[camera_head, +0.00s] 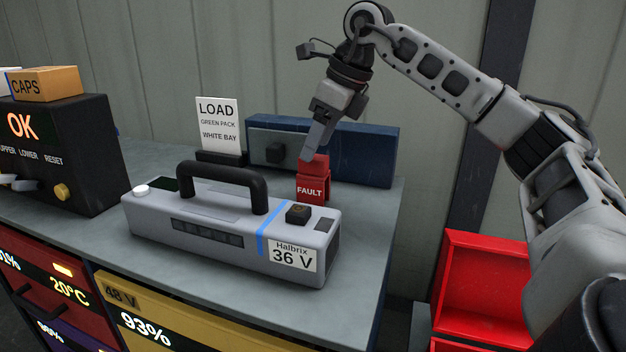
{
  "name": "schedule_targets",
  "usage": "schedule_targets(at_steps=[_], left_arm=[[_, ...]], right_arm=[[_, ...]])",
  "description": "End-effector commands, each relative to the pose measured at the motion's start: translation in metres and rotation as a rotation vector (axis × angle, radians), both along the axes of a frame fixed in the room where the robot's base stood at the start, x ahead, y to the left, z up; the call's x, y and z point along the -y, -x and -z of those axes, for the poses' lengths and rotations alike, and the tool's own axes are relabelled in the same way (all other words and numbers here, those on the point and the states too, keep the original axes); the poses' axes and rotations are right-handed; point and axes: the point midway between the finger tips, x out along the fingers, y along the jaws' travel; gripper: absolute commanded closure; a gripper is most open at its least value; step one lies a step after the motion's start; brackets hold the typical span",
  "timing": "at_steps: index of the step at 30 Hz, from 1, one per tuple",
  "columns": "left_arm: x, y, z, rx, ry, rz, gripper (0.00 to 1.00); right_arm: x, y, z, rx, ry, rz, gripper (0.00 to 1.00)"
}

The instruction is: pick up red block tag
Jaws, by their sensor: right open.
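The red block tag (312,188), marked FAULT, stands on the grey bench top behind the grey Halbrix 36 V battery pack (215,225). My right gripper (312,152) points down at the top of the tag, its fingertips at or just above the tag's upper part. It is open. I cannot tell whether the fingers touch the tag or straddle it. The pack hides the tag's foot. My left gripper is not in view.
A blue box (360,150) stands right behind the tag. A LOAD sign (217,125) is to its left. The pack's black handle (222,172) rises in front. A black OK unit (60,150) is at far left. A red open bin (482,285) is at lower right.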

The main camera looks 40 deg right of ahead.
Motion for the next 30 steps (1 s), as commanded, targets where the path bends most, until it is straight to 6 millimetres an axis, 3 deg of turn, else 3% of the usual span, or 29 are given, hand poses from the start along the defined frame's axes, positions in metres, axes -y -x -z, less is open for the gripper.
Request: schedule_targets(at_steps=[6,15,24,29,30], left_arm=[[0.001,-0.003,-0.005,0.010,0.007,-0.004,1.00],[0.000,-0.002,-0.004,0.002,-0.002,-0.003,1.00],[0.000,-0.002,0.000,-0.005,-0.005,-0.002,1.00],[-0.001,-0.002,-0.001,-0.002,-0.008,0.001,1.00],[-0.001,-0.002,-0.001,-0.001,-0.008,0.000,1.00]], right_arm=[[-0.002,-0.003,0.014,-0.001,0.000,0.001,0.36],[-0.009,-0.012,0.054,-0.001,0.000,0.001,0.36],[-0.009,-0.014,0.059,0.001,0.000,0.001,0.36],[-0.009,-0.014,0.059,0.001,0.000,0.001,0.81],[-0.009,-0.014,0.059,0.001,0.000,0.001,0.85]])
